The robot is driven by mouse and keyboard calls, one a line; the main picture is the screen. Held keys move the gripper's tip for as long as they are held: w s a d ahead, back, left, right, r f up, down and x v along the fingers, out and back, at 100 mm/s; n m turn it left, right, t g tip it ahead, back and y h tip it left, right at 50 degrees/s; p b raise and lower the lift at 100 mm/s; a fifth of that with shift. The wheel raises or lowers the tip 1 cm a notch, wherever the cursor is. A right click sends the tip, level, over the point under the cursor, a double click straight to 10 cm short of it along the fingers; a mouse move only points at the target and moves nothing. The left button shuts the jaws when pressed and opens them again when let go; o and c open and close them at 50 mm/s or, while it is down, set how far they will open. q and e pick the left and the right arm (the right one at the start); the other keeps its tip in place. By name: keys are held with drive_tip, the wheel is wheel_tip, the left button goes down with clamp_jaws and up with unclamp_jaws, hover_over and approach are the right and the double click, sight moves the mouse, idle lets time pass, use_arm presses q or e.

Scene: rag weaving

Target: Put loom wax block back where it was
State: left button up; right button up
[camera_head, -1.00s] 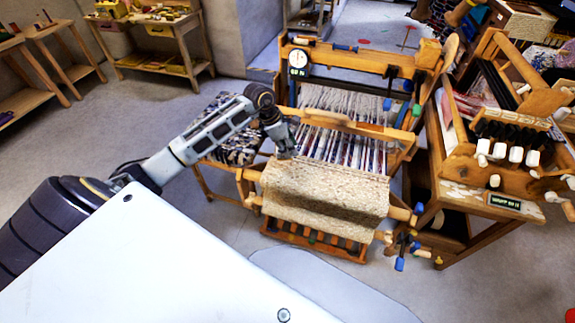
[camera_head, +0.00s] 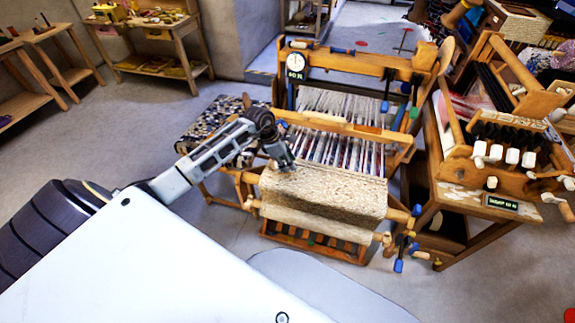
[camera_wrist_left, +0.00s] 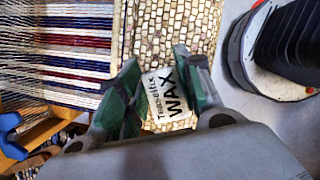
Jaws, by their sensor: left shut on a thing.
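The loom wax block (camera_wrist_left: 168,98) is pale with dark printed lettering reading "WAX". It sits between the green-padded fingers of my left gripper (camera_wrist_left: 158,72), which is shut on it. In the head view, my left gripper (camera_head: 288,165) is over the upper left part of the beige woven cloth (camera_head: 325,198) on the loom (camera_head: 350,120). I cannot make out the block in that view. Whether the block touches the cloth is not clear. My right gripper is out of view.
White and coloured warp threads (camera_head: 345,147) run behind the cloth. A bench with a patterned seat (camera_head: 210,118) stands left of the loom. A smaller loom (camera_head: 510,145) on a wooden table is at the right. Open floor (camera_head: 120,130) lies to the left.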

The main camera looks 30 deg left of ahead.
use_arm(q)
drive_tip(key=shift+f, duration=0.9)
drive_tip(key=shift+f, duration=0.15)
drive_tip(key=o, duration=1.1)
